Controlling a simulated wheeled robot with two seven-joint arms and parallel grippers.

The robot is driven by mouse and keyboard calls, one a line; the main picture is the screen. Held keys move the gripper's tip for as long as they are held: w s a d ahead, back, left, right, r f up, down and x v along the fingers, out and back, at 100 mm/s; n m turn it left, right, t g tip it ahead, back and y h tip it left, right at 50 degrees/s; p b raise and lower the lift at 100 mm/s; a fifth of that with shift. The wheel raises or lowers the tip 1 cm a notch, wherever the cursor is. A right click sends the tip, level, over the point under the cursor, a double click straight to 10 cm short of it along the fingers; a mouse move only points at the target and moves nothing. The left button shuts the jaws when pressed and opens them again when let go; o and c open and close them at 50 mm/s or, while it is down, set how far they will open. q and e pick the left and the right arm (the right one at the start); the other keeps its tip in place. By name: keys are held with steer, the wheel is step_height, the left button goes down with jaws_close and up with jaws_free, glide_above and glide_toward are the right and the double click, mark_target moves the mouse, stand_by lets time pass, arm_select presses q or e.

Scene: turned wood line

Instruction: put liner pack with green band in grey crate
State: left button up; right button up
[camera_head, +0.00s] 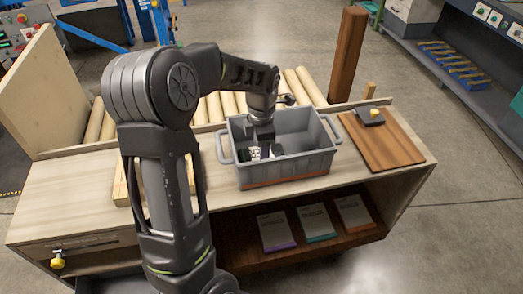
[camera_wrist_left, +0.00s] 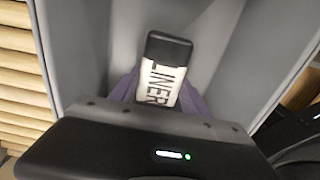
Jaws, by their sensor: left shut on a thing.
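A grey crate (camera_head: 285,168) with a handle at each end stands on the wooden bench top. My left gripper (camera_head: 262,150) reaches down inside its left part. It is shut on a white pack (camera_head: 254,153) with a black end. In the left wrist view the pack (camera_wrist_left: 160,82) reads LINER and sits between the fingers of my left gripper (camera_wrist_left: 158,95), with the crate's grey walls (camera_wrist_left: 75,50) around it. No green band shows on its visible part. I cannot tell whether it touches the crate floor. My right gripper is not in view.
Three grey packs with purple (camera_head: 277,230), teal (camera_head: 317,222) and orange (camera_head: 354,212) bands lie on the shelf below. A brown board (camera_head: 385,145) with a dark yellow-knobbed object (camera_head: 369,116) lies right of the crate. Wooden rollers (camera_head: 305,85) and a brown post (camera_head: 347,55) stand behind.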

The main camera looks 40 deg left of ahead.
arm_select(q)
steer(key=shift+f, duration=0.15)
steer(key=o, duration=1.4)
step_height(320, 180, up, 12)
steer(key=shift+r, duration=0.2)
